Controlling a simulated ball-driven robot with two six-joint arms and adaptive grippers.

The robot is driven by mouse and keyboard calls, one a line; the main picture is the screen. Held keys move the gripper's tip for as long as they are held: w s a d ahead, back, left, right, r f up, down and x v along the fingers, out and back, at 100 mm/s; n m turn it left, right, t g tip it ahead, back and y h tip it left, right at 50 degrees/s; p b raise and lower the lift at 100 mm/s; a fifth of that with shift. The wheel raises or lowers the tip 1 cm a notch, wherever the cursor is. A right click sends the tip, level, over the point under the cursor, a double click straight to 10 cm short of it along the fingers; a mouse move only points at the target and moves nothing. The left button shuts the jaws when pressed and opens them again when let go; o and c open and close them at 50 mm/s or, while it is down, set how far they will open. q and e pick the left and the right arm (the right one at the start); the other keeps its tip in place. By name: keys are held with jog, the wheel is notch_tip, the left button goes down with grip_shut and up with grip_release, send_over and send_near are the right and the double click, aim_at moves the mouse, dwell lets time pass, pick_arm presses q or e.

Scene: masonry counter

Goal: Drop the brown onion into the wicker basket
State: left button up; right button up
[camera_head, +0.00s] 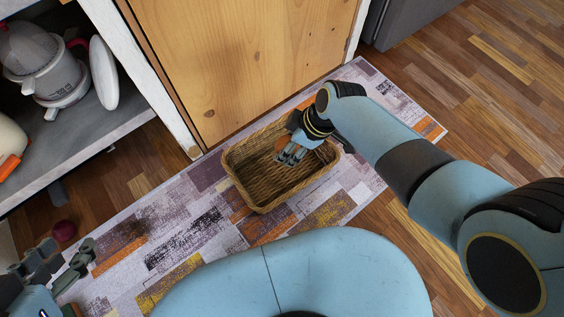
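The wicker basket (245,193) stands upright on the patterned rug in the middle of the view. My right gripper (289,156) hangs over its far right part, fingers pointing down into it. An orange-brown patch (282,143) shows inside the basket beside these fingers; I cannot tell whether it is the brown onion or whether the fingers hold it. My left gripper (66,259) is at the lower left, its fingers spread and empty, well apart from the basket. A small dark red round thing (63,231) lies on the floor just beyond it.
A wooden cabinet door (240,60) rises behind the basket. A grey shelf (85,135) at the upper left holds white kettle-like ware (50,80). The rug (170,215) is clear between my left gripper and the basket. Bare wooden floor (480,90) lies at the right.

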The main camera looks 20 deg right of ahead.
jog(key=o, duration=1.3)
jog(key=shift+c, duration=0.2)
jog(key=v, duration=1.2)
